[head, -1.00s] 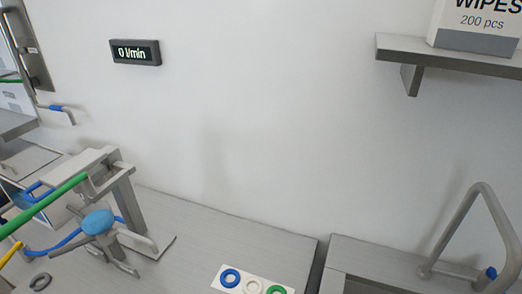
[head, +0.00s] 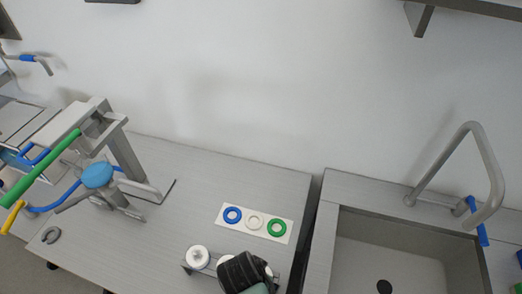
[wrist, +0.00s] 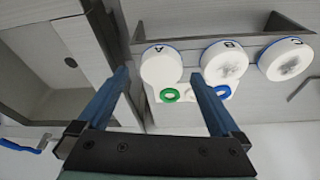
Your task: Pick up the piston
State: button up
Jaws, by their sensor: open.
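Three white round pieces with blue rims, which look like pistons, stand in a row in the wrist view, marked A (wrist: 161,68), B (wrist: 226,64) and C (wrist: 285,60). The frames do not show which is the task's piston. My gripper (wrist: 162,82) is open and empty, its blue fingers apart, with piece A beyond and between the fingertips. In the head view, one white piece (head: 197,255) shows on a grey holder (head: 187,268). My dark wrist partly hides the others and my fingertips there.
A white plate (head: 288,238) with blue, white and green rings lies on the table behind the holder. A sink (head: 390,245) with a tall tap (head: 484,165) is at the right. A metal machine (head: 120,145) with coloured handles stands at the left. The table's middle is clear.

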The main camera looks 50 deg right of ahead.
jog(key=shift+x, duration=1.8)
jog(key=shift+w+d, duration=0.1)
jog(key=c, duration=1.4)
jog(key=shift+r, duration=0.1)
jog(key=shift+c, duration=0.8)
jog(key=shift+r, duration=0.1)
